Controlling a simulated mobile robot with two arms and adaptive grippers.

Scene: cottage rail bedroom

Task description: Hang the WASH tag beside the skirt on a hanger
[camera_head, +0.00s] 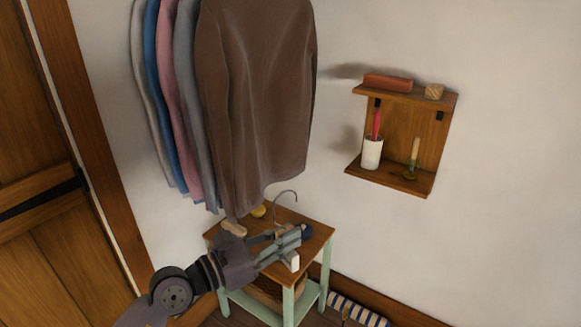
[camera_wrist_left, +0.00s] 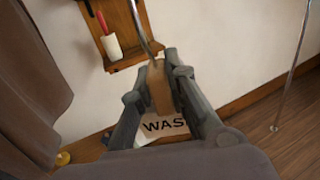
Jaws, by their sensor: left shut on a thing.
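My left gripper (camera_head: 292,238) is over the small side table. In the left wrist view its fingers (camera_wrist_left: 160,88) are shut on a wooden piece with a metal hook (camera_wrist_left: 143,30) rising from it. The white WASH tag (camera_wrist_left: 165,126) shows just below the wooden piece, partly hidden by the fingers. The hook also shows in the head view (camera_head: 276,203), above the gripper. Several garments hang in a row at the upper left, with a brown one (camera_head: 255,90) nearest. I cannot make out a skirt among them; their tops and the rail are out of frame. My right gripper is not in view.
The side table (camera_head: 318,233) has a wooden top and green legs. A yellow round thing (camera_head: 259,211) and a wooden piece (camera_head: 234,228) lie on it. A wall shelf (camera_head: 408,140) holds a white cup (camera_head: 371,154) and a candle. Wall between garments and shelf is clear.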

